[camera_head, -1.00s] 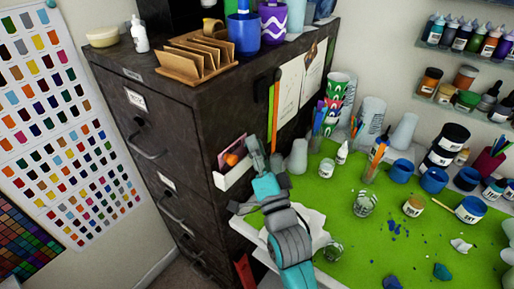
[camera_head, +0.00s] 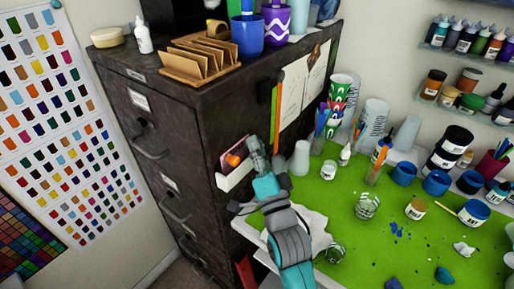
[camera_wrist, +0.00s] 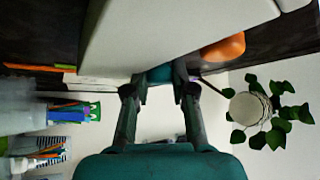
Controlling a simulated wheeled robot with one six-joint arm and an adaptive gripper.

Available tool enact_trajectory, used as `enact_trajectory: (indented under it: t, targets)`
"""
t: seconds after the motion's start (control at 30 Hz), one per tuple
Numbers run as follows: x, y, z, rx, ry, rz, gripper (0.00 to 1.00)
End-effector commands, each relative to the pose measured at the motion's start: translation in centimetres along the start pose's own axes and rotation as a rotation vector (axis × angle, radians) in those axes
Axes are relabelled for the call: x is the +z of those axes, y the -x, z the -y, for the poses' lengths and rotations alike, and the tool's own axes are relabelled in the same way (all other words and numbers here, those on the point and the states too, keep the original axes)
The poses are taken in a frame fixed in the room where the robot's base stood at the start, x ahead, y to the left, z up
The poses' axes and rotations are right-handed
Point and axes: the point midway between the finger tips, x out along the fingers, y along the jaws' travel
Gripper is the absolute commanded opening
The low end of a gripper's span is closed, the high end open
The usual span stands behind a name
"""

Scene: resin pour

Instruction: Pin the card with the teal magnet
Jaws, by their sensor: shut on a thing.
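Pale sheets (camera_head: 293,90) hang on the cabinet side above the gripper. A pinkish card (camera_head: 230,158) sits in the bin. I cannot tell which one is the task's card.
An orange object (camera_head: 234,160) sits in the bin. Black, orange and green strips hang on the cabinet side above my gripper. The green work mat (camera_head: 310,195) to the right holds cups, jars and pen holders. A potted plant (camera_wrist: 250,108) shows in the wrist view.

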Motion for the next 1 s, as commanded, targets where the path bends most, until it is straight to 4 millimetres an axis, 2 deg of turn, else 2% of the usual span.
enact_trajectory:
  t: [0.17,0.2,0.27,0.3,0.53,0.57,0.6,0.7,1.0]
  targets:
    - [0.11,0.05,-0.15,0.003,0.0,0.002,0.07]
    - [0.11,0.05,-0.15,0.004,0.0,0.002,0.34]
    - [0.12,0.05,-0.17,0.004,0.0,0.003,0.49]
    - [0.13,0.06,-0.2,0.005,0.0,0.003,0.54]
    - [0.24,0.09,-0.39,0.009,0.0,0.006,0.54]
    - [0.26,0.1,-0.41,0.009,0.0,0.006,0.49]
    - [0.28,0.1,-0.42,0.01,-0.001,0.006,0.54]
    - [0.32,0.11,-0.46,0.01,-0.001,0.007,0.56]
    - [0.39,0.17,-0.56,0.013,-0.001,0.009,0.58]
